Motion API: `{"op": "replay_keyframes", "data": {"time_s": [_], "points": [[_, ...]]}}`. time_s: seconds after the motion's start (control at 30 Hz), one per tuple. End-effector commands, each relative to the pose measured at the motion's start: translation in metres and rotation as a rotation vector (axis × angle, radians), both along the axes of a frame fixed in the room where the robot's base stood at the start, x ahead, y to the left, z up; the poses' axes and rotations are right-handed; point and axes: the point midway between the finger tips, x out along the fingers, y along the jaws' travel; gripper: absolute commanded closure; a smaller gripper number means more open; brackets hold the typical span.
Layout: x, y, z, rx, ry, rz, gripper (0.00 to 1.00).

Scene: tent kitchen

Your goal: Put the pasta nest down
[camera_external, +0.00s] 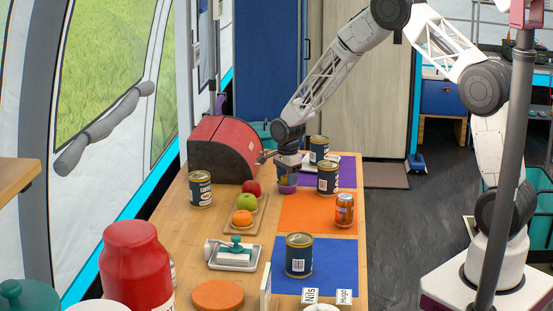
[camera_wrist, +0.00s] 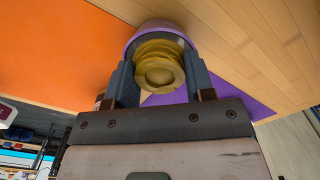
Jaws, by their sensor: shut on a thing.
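My gripper (camera_external: 287,174) points down over the table, near the seam of the orange and purple mats. In the wrist view my gripper (camera_wrist: 160,75) is shut on the pasta nest (camera_wrist: 158,66), a yellow coiled piece between the two fingers. A small purple bowl (camera_external: 286,188) stands directly below the gripper at the left edge of the mats. Its rim also shows around the nest in the wrist view (camera_wrist: 160,25). I cannot tell whether the nest touches the bowl's bottom. The nest is not clearly seen in the external view.
Cans stand near the gripper: one on the orange-purple border (camera_external: 328,180), one behind (camera_external: 318,148). An orange drink can (camera_external: 344,211) is on the orange mat (camera_external: 302,222). A red bread box (camera_external: 215,150) is left. Fruit lies on a board (camera_external: 240,228).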

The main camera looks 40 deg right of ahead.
Motion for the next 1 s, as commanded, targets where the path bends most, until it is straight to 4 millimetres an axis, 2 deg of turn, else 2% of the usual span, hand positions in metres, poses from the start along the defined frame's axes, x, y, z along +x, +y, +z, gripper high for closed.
{"op": "replay_keyframes", "data": {"time_s": [0.03, 0.1, 1.0], "points": [[-0.003, 0.000, -0.009, -0.001, 0.007, 0.000, 0.77], [-0.004, -0.001, -0.011, -0.001, 0.009, 0.000, 0.77], [-0.008, -0.001, -0.031, -0.003, 0.016, 0.000, 0.77]]}}
